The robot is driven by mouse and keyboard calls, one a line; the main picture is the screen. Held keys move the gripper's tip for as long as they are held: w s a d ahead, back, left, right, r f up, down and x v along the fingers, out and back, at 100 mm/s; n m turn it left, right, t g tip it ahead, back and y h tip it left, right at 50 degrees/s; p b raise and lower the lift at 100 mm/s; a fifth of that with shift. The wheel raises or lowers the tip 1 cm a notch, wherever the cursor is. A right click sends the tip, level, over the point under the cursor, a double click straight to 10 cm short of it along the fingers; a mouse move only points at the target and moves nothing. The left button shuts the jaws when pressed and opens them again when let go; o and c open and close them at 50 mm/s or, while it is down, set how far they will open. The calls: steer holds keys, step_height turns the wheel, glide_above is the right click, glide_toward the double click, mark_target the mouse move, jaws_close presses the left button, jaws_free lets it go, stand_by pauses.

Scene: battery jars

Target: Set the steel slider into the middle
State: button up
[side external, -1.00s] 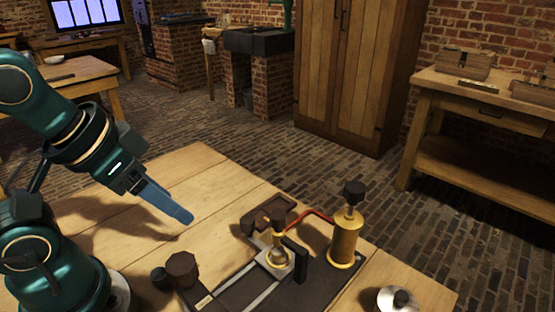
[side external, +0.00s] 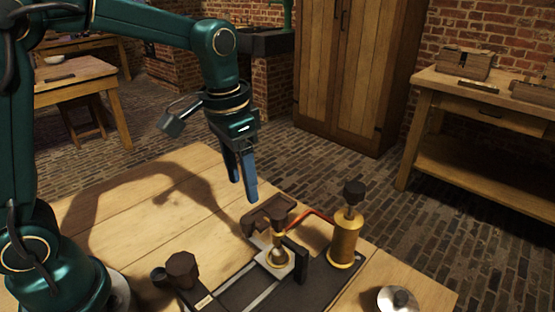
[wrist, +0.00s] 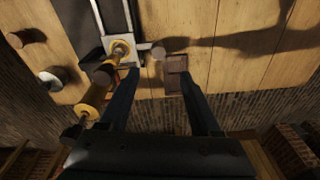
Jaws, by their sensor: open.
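The steel slider (side external: 268,262) appears to be the pale metal block with a brass knob (side external: 277,255). It sits on two light rails (side external: 246,288), at their end near an upright black block (side external: 295,259). It also shows in the wrist view (wrist: 111,42), left of my fingers, with its brass knob on top. My gripper (side external: 243,190) is open and empty. It points down, above and to the left of the slider, clear of the apparatus. In the wrist view, my gripper (wrist: 160,72) has its two blue fingers apart, with a small brown tray between and beyond the tips.
A brass cylinder with a black knob (side external: 345,240) stands right of the slider, by a red wire (side external: 318,216). The brown tray (side external: 266,215) lies behind it. A dark knob (side external: 182,267) stands at the near end. A steel-lidded jar (side external: 398,300) is at right. The table's left side is clear.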

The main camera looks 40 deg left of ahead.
mark_target(247, 219)
step_height(247, 219, down, 4)
steer(key=shift+w+d+r+g, duration=0.15)
steer(key=shift+r+g, duration=0.1)
steer(key=shift+g, duration=0.35)
steer(key=shift+f, duration=2.5)
jaws_close()
